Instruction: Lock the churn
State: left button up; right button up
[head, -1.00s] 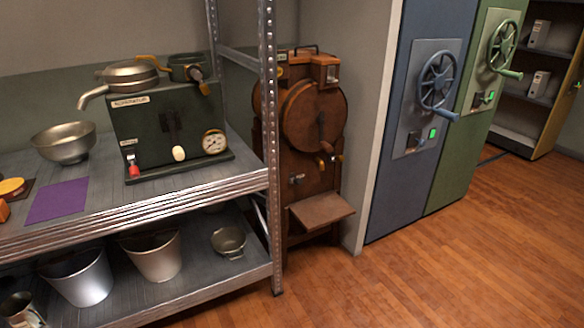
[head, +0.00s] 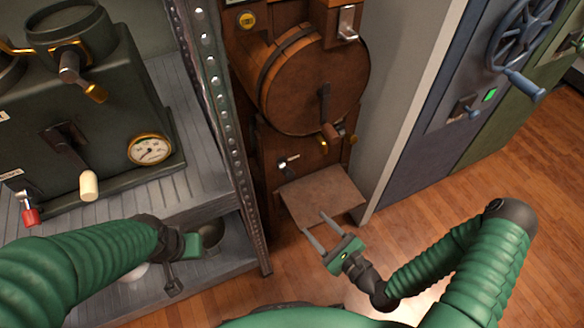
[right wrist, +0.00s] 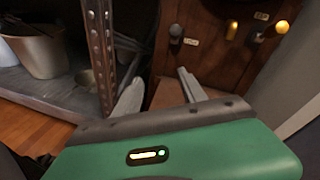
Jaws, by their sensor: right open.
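The churn is the brown wooden machine with a round drum (head: 318,85), standing beyond the shelf post in the head view. A small lever beside a white label (head: 288,160) is on the body below, and a metal latch-like part (head: 347,22) is at the upper right. I cannot tell which is the lock. My right gripper (head: 313,220) is open and empty, in front of the churn's low wooden ledge (head: 325,195). My left gripper (head: 190,260) is near the lower shelf; its jaws are unclear.
A metal shelf post (head: 225,120) stands close left of the churn. A dark green machine with a gauge (head: 150,149) sits on the shelf. A blue cabinet with a wheel (head: 520,35) is at the right. The wood floor between is clear.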

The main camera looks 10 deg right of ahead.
aim_at(291, 179)
jog(key=w+a+r+m+b, duration=0.1)
jog(key=w+a, duration=0.1)
jog(key=w, duration=0.3)
jog(key=w+a+r+m+t+b, duration=0.1)
jog(key=w, duration=0.4)
jog(key=w+a+r+m+t+h+b, duration=0.1)
jog(key=w+a+m+b, duration=0.1)
jog(key=w, duration=0.3)
jog(key=shift+w+a, duration=0.1)
jog(key=shift+a, duration=0.2)
jog(key=shift+w+r, duration=0.1)
jog(key=shift+w, duration=0.2)
pick_arm(q)
jog(key=f, duration=0.3)
jog(key=shift+s+a+f, duration=0.15)
jog(key=shift+a+f, duration=0.1)
jog(key=shift+f, duration=0.1)
pick_arm(e)
grip_shut()
jog(key=shift+a, duration=0.1)
